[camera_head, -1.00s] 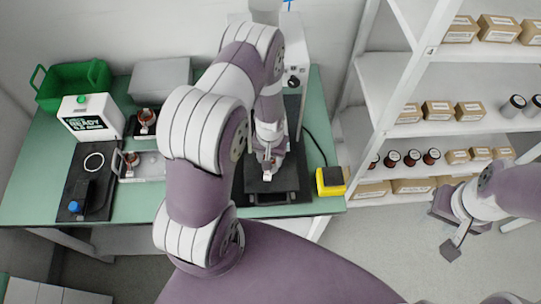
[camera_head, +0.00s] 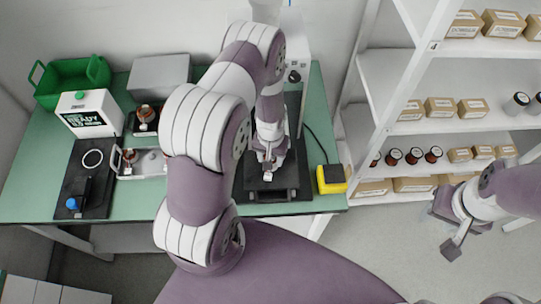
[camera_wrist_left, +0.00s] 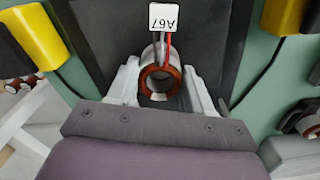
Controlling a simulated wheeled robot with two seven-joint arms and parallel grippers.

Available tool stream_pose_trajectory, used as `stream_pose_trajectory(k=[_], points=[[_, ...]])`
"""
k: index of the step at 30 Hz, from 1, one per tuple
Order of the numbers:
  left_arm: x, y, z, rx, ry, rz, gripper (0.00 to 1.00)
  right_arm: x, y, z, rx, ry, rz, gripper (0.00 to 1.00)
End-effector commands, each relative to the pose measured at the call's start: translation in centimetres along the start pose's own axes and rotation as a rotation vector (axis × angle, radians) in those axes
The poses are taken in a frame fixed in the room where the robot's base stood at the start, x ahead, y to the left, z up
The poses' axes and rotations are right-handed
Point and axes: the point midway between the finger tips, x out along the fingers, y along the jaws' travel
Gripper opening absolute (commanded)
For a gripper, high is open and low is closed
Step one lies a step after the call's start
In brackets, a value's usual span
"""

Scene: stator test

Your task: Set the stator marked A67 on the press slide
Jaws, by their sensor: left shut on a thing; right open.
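The stator marked A67 (camera_wrist_left: 160,80) is a copper-wound ring in a grey shell with red and grey leads and a white tag. In the left wrist view it sits between the fingers of my left gripper (camera_wrist_left: 158,88), which is shut on it. In the head view my left gripper (camera_head: 267,158) is low over the dark press slide (camera_head: 285,194), with the white tag showing beneath it. I cannot tell whether the stator touches the slide. My right gripper (camera_head: 452,243) is open and empty over the floor, at the right.
The press (camera_head: 296,45) stands behind the slide. A yellow-black box (camera_head: 331,179) is right of it. Other stators sit in a grey tray (camera_head: 150,172) and a dark holder (camera_head: 144,130). A READY sign box (camera_head: 91,115) and green bin (camera_head: 72,80) are at the left; a shelf (camera_head: 420,127) is at the right.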

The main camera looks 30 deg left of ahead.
Motion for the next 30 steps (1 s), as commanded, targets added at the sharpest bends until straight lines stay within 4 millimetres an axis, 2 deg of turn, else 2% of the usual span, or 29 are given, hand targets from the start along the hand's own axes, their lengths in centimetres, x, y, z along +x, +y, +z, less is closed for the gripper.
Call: stream_pose_trajectory(k=[1,3,14,17,27,30], points=[[0.0,0.0,0.0,0.000,0.000,0.000,0.57,0.0,0.0,0.0,0.000,0.000,0.000,0.43],[0.0,0.0,0.0,0.000,0.000,0.000,0.79,0.0,0.0,0.0,0.000,0.000,0.000,0.43],[-0.5,0.0,-0.1,0.000,0.001,0.000,0.80,0.2,0.0,0.0,0.000,0.000,0.000,0.43],[-2.1,0.0,-0.1,0.000,0.005,0.000,0.80,0.6,0.0,0.1,0.000,0.000,0.000,0.43],[-10.6,0.0,-0.1,0.000,0.005,0.000,0.80,2.2,0.0,0.3,0.000,0.000,0.000,0.43],[-12.0,0.0,-0.1,0.000,0.003,0.000,0.80,2.4,0.0,0.3,0.000,0.000,0.000,0.43]])
